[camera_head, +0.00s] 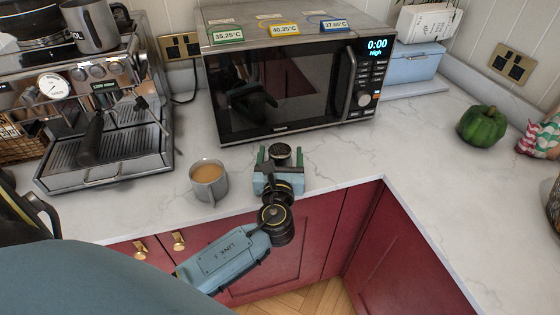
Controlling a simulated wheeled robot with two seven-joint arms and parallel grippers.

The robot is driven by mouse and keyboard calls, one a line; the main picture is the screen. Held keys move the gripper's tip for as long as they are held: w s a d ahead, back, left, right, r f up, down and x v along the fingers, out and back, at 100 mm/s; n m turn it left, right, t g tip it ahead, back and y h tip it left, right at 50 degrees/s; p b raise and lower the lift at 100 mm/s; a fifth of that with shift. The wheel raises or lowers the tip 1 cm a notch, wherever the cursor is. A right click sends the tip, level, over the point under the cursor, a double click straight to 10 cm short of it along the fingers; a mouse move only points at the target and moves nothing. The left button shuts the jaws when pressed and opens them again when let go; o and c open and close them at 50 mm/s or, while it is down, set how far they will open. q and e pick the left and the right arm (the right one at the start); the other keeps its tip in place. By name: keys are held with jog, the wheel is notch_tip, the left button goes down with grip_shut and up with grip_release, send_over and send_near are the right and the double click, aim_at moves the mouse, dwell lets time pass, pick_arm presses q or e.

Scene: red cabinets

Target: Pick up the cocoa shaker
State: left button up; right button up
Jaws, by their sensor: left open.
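A small dark round container with a metallic rim, which looks like the cocoa shaker (280,151), stands on the white counter in front of the microwave. My left gripper (280,156) reaches in from the lower edge over the counter. Its two green-tipped fingers are open, one to each side of the shaker. The shaker's lower part is hidden by the gripper body. I cannot tell whether the fingers touch it. My right gripper is not in view.
A grey mug (208,183) of brown drink stands just left of my left gripper. The microwave (290,90) is close behind. An espresso machine (100,110) is at left. A green pepper (482,126) is at right, with clear counter before it.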

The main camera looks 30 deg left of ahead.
pick_arm(q)
jog(key=shift+a, duration=0.1)
jog(key=c, duration=1.1)
notch_tip(320, 180, up, 10)
jog(key=p, duration=0.3)
jog(key=shift+c, duration=0.2)
